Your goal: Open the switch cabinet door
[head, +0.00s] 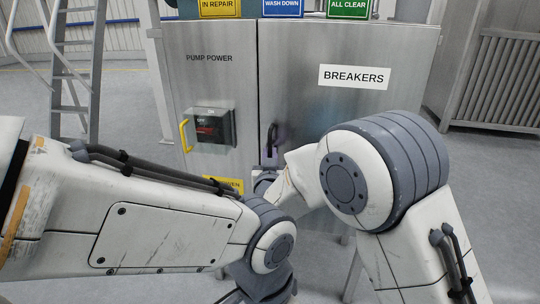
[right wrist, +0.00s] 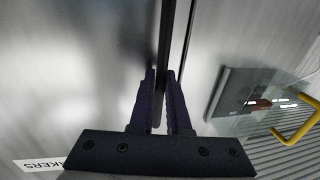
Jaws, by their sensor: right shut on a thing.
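The steel switch cabinet has a right door (head: 340,110) labelled BREAKERS, which looks closed against the left panel (head: 215,85) labelled PUMP POWER. A dark upright bar handle (right wrist: 166,45) runs along the door near the seam; in the head view it is mostly hidden by my gripper. My right gripper (head: 271,140) is at the door's left edge. In the right wrist view my right gripper (right wrist: 163,82) has its two fingers on either side of the bar, shut on it. My left gripper is not in view; only my left arm shows, crossing low in front of the cabinet.
A switch box (head: 210,125) with a yellow handle (head: 185,136) sticks out on the left panel. Signs (head: 283,8) stand along the cabinet top. A ladder (head: 78,70) stands at left, a slatted steel unit (head: 500,80) at right. Floor between cabinet and slatted unit is clear.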

